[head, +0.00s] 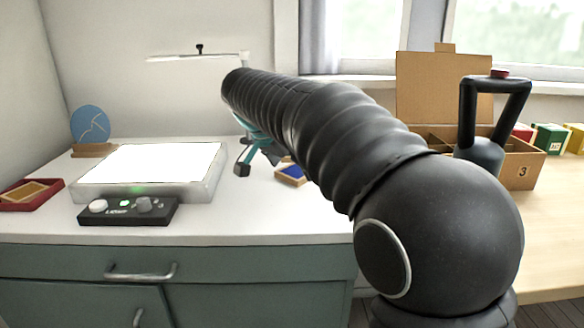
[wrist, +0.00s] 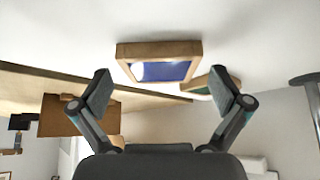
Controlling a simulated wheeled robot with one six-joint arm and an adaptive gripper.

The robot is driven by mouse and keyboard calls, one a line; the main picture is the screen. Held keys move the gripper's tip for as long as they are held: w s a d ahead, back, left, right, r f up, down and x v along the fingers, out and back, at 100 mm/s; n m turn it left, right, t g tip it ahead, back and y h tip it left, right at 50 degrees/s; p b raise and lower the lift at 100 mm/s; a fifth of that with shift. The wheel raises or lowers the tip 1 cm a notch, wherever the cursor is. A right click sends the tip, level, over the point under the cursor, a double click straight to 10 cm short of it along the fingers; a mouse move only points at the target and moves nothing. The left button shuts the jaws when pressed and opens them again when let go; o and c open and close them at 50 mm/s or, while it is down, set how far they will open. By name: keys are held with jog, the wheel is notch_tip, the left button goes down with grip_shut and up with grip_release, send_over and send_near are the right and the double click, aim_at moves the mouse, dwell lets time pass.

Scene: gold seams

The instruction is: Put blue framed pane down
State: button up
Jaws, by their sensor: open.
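The blue framed pane (head: 292,173) has a light wooden frame and a deep blue face. It lies on the white counter, just right of my gripper (head: 257,158) in the head view, and is partly hidden by my arm. In the wrist view the blue pane (wrist: 168,71) shows ahead of and between the fingertips. My gripper (wrist: 163,82) has its two fingers spread wide, with nothing held between them. The pane appears apart from both fingers.
A green framed piece (wrist: 208,86) is partly behind the right finger. A lit light box (head: 150,163) stands left, with a black control box (head: 128,211) before it. A red tray (head: 30,193) and a blue disc (head: 90,124) stand further left. A cardboard box (head: 520,170) stands right.

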jog(key=shift+r, duration=0.25)
jog(key=p+v, duration=0.1)
jog(key=v, duration=1)
jog(key=shift+s+a+r+p, duration=0.2)
jog(key=shift+r+p, duration=0.1)
jog(key=shift+s, duration=0.1)
